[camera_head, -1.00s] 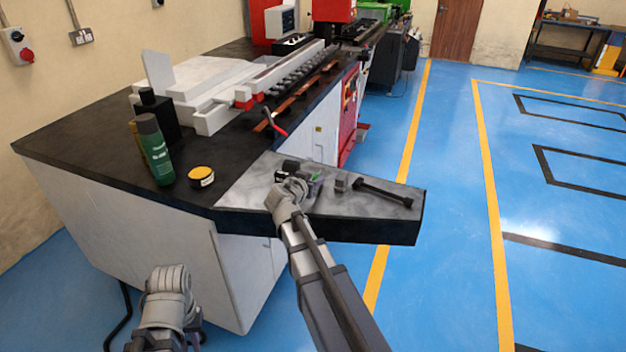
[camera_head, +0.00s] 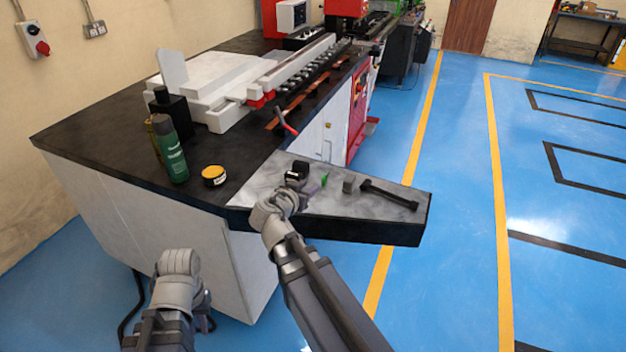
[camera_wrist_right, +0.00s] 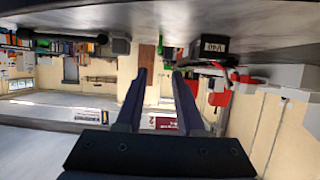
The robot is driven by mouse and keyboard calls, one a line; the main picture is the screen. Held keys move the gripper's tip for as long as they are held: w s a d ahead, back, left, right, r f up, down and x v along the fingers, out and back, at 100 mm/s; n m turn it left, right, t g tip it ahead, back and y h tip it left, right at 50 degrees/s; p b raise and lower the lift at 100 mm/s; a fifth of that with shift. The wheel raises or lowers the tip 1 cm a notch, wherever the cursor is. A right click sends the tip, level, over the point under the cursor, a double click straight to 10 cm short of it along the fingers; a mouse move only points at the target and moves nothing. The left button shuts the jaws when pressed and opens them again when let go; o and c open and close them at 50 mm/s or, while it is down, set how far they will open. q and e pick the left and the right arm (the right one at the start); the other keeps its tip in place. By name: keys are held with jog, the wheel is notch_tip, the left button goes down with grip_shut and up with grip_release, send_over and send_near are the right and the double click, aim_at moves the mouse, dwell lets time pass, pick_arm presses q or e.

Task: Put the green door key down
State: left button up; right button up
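The small green door key (camera_head: 324,180) is on the grey metal top of the side shelf (camera_head: 350,204), between a black box and a grey block. Too little of it shows to tell whether it lies flat or stands. My right gripper (camera_head: 298,194) is just in front and left of the key, low over the shelf, and looks apart from it. In the right wrist view its two fingers (camera_wrist_right: 161,80) are spread with nothing between them. My left gripper (camera_head: 179,264) hangs in front of the white cabinet, and its fingers are hidden.
On the shelf are a black box (camera_head: 298,171), a grey block (camera_head: 349,185) and a black bar with thick ends (camera_head: 390,194). The shelf front is bare.

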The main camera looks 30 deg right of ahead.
jog(key=shift+s+a+r, duration=0.15)
jog(key=shift+s+a, duration=0.05)
jog(key=shift+a, duration=0.05)
jog(key=s+a+f+n+g+y, duration=0.3)
jog(key=s+a, duration=0.3)
jog(key=a, duration=0.2)
jog(key=s+a+f+n+g+y, duration=0.3)
jog(key=s+a+f+n, duration=0.3)
jog(key=a, duration=0.2)
jog(key=s+a+f+n+g+y, duration=0.2)
jog(key=s+a+f+n+y, duration=0.1)
jog(key=a, duration=0.5)
jog(key=s+f+n, duration=0.1)
jog(key=s+n, duration=0.1)
jog(key=s, duration=0.1)
jog(key=shift+s+a+f+g, duration=0.15)
jog(key=shift+a+f+g, duration=0.15)
jog(key=shift+g, duration=0.1)
